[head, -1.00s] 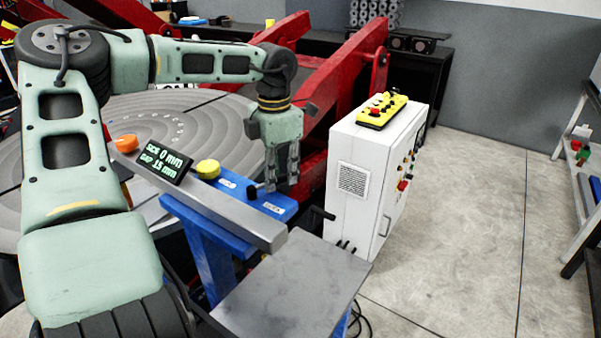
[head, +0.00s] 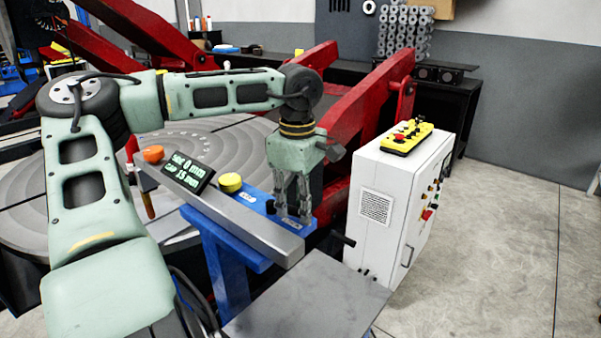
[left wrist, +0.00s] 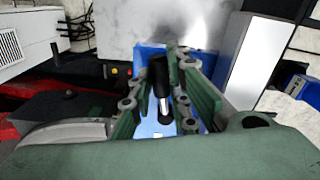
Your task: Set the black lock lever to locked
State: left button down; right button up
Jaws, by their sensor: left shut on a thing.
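The black lock lever (left wrist: 160,78) shows in the left wrist view as a dark handle with a silver part, between the fingers of my left gripper (left wrist: 163,92). In the head view my left gripper (head: 293,214) points down over the right end of the blue plate (head: 262,206), beside a white label, and is shut on the lever. A small black knob (head: 270,206) shows just left of the fingers. The fingers hide most of the lever there, and I cannot read its label. My right gripper is not in view.
Left of the lever stand a yellow knob (head: 230,183), a display (head: 188,172) and an orange knob (head: 153,154). A grey bar (head: 235,222) runs along the front. A white control cabinet (head: 378,208) stands close on the right, with red arms (head: 365,95) behind.

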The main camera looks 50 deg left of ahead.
pick_arm(q)
jog(key=shift+s+d+r+m+b, duration=0.15)
jog(key=shift+s+m, duration=0.15)
jog(key=shift+m, duration=0.35)
jog(key=shift+s+d+m+b, duration=0.15)
jog(key=shift+s+m, duration=0.15)
jog(key=shift+m, duration=0.35)
jog(key=shift+a, duration=0.1)
jog(key=c, duration=1.7)
grip_release()
jog(key=shift+s, duration=0.15)
jog(key=shift+o, duration=0.2)
notch_tip(320, 180, up, 12)
